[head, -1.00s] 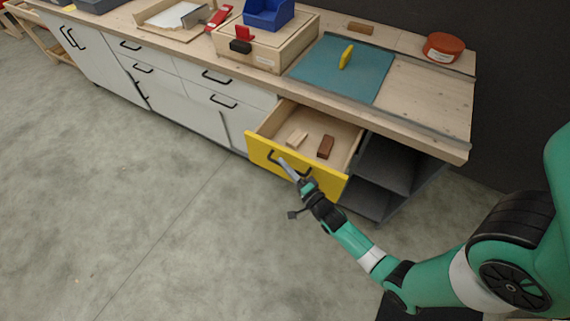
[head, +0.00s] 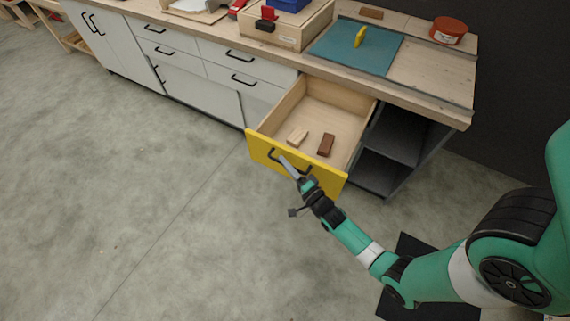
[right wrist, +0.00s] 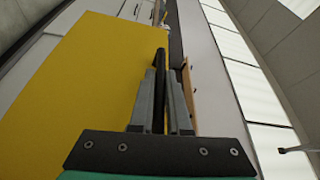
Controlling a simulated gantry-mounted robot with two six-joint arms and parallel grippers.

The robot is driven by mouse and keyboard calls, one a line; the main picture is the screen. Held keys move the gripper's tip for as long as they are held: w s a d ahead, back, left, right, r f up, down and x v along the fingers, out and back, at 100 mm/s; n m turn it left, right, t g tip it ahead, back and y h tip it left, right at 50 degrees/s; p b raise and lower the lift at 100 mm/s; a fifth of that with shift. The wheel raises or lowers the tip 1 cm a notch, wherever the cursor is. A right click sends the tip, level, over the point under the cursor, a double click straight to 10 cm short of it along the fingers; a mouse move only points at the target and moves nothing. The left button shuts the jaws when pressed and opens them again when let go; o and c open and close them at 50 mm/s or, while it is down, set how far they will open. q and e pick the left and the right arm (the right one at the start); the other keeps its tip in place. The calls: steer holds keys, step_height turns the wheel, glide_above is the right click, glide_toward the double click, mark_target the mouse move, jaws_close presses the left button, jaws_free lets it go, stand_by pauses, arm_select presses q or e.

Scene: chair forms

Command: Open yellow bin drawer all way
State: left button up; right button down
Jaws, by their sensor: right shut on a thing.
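The yellow-fronted drawer (head: 322,178) is pulled well out of the workbench, its wooden inside in view. A light wooden block (head: 298,137) and a dark brown block (head: 326,145) lie in it. My left gripper is in neither view.
The bench top holds a teal mat (head: 340,45) with a yellow piece, a red-brown round tin (head: 449,30) and a wooden box (head: 290,35). Open dark shelves (head: 395,135) stand right of the drawer. Grey floor (head: 150,220) in front is clear.

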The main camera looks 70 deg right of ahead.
steer(key=c, duration=0.9)
jaws_free()
steer(key=shift+d, duration=0.1)
steer(key=shift+s+a, duration=0.3)
steer(key=shift+s, duration=0.2)
steer(key=p+v, duration=0.2)
steer(key=v, duration=0.8)
steer(key=shift+s+a+f, duration=0.1)
steer(key=shift+s, duration=0.2)
steer(key=shift+w, duration=0.1)
